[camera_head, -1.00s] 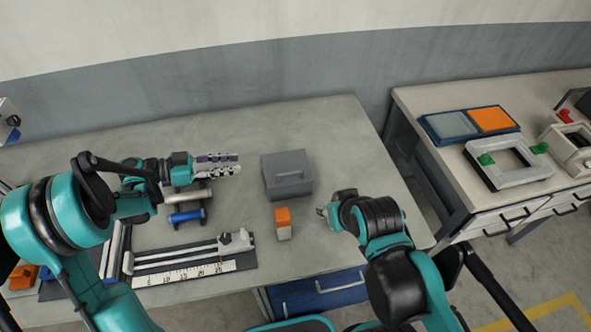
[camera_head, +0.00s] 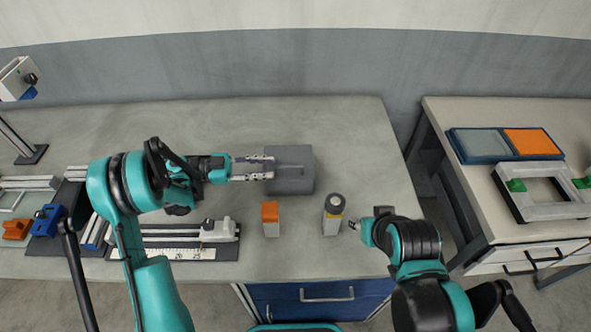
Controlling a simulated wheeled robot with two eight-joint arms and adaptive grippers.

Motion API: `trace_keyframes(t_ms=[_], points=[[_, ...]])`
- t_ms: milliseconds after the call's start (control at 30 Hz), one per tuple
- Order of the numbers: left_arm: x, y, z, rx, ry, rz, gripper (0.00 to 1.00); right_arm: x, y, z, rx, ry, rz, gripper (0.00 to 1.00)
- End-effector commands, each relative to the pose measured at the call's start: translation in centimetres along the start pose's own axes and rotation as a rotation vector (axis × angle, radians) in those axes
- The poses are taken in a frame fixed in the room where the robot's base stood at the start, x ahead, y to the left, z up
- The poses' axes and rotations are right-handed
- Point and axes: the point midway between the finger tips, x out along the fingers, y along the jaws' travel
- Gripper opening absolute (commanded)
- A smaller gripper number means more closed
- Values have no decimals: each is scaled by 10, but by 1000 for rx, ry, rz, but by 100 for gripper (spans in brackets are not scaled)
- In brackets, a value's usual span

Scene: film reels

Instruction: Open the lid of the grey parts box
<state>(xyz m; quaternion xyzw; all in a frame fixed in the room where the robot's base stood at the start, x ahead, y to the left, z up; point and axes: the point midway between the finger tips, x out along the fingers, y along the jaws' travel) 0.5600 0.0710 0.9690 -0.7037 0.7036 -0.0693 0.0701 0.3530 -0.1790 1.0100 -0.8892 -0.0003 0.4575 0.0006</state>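The grey parts box (camera_head: 302,183) stands on the workbench in the middle of the head view. Its lid looks shut, with a bar handle (camera_head: 291,167) on top. My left gripper (camera_head: 266,167) points right at the box. Its two fingers are apart with nothing visible between them, and their tips overlap the box's left edge in the view. I cannot tell whether they touch it. My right gripper (camera_head: 356,224) is low on the right, apart from the box; its fingers are too small to judge.
A ruler fixture (camera_head: 180,254) lies at front left. A second bench at right holds a tray (camera_head: 505,143) and a frame (camera_head: 541,194). Bench behind the box is clear.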

Motion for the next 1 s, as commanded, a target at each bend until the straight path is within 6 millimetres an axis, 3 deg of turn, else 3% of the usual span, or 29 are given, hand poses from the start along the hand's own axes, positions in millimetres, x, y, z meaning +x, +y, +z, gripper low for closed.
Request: trace_keyframes(t_ms=[400,800,900,1000], points=[[63,1,0,-1,0,3,30,12,0,8,0,0,0,40],[73,0,-1,-1,0,0,30,12,0,9,0,0,0,40],[73,0,-1,-1,0,0,4,12,0,9,0,0,0,40],[73,0,-1,-1,0,0,0,12,0,9,0,0,0,40]])
